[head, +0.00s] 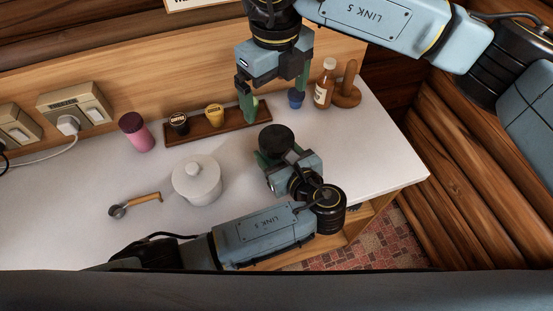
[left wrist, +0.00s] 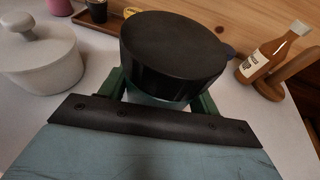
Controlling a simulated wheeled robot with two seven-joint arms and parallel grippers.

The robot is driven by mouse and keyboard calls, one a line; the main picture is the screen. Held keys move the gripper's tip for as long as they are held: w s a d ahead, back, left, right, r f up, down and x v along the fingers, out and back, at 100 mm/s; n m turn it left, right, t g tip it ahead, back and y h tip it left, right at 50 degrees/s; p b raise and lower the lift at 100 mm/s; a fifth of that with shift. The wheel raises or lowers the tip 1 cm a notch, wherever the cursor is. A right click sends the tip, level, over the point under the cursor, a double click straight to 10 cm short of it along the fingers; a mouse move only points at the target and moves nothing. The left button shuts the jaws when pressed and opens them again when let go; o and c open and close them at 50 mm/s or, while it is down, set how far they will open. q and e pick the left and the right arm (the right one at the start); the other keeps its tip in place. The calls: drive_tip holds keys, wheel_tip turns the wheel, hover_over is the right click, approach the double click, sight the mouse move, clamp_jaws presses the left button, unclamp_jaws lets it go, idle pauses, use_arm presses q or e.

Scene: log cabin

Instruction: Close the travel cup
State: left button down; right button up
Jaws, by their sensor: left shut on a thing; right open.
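The travel cup shows as a wide, round black top (head: 276,139) in the head view, near the middle of the counter. The same black top (left wrist: 172,50) fills the middle of the left wrist view. Its body below is mostly hidden, and I cannot tell how firmly the top is seated. My left gripper (head: 277,160) is shut on the cup, with green fingers (left wrist: 163,98) on either side below the top. My right gripper (head: 272,96) is open, pointing down above the back of the counter, behind the cup and apart from it.
A white lidded pot (head: 197,181) and a wooden-handled scoop (head: 135,204) lie left. A pink container (head: 136,132) stands behind them. A wooden tray (head: 188,135) holds small black and yellow jars. A blue cup (head: 296,98), bottle (head: 324,84) and wooden stand (head: 347,89) stand back right. The right counter is clear.

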use_arm(q)
drive_tip(key=shift+c, duration=1.3)
unclamp_jaws()
drive_tip(key=shift+s, duration=0.1)
drive_tip(key=v, duration=1.3)
drive_tip(key=shift+d, duration=0.15)
drive_tip(key=shift+r, duration=0.1)
drive_tip(key=shift+s, duration=0.1)
